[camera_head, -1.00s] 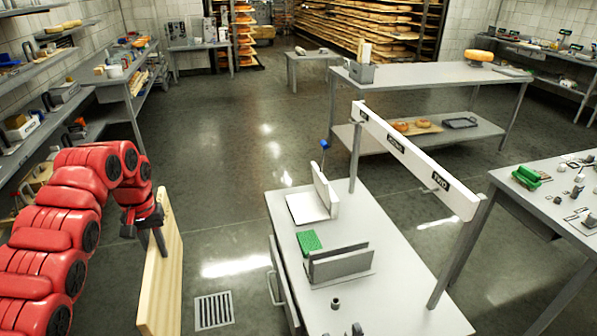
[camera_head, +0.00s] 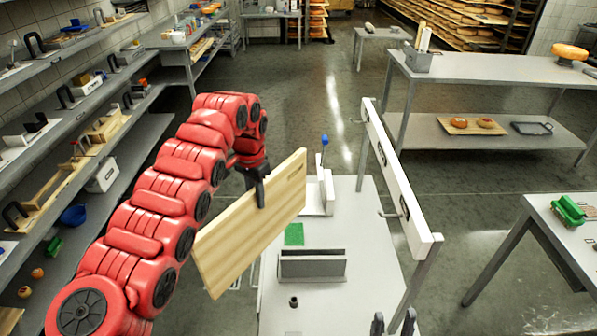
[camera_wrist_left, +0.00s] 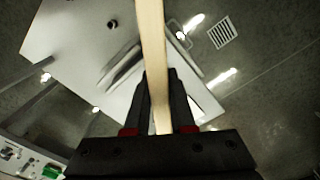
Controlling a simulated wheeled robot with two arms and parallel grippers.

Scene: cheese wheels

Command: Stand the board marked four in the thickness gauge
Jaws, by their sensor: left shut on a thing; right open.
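A pale wooden board (camera_head: 250,225) is held up on edge and tilted, its right part over the white table. A small mark near its upper right corner is too small to read. My left gripper (camera_head: 260,190) is shut on its upper edge; the wrist view shows the board (camera_wrist_left: 151,45) edge-on between the fingers (camera_wrist_left: 160,115). A grey slotted stand with two upright plates (camera_head: 312,268), which looks like the thickness gauge, stands on the table right of the board, apart from it. My right gripper (camera_head: 393,325) is open and empty at the bottom edge.
The white table (camera_head: 345,225) also carries a green pad (camera_head: 294,234), a white angled stand (camera_head: 328,190) and a small dark knob (camera_head: 294,301). A white rail (camera_head: 395,180) on posts runs along its right side. Loaded shelves (camera_head: 75,110) line the left.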

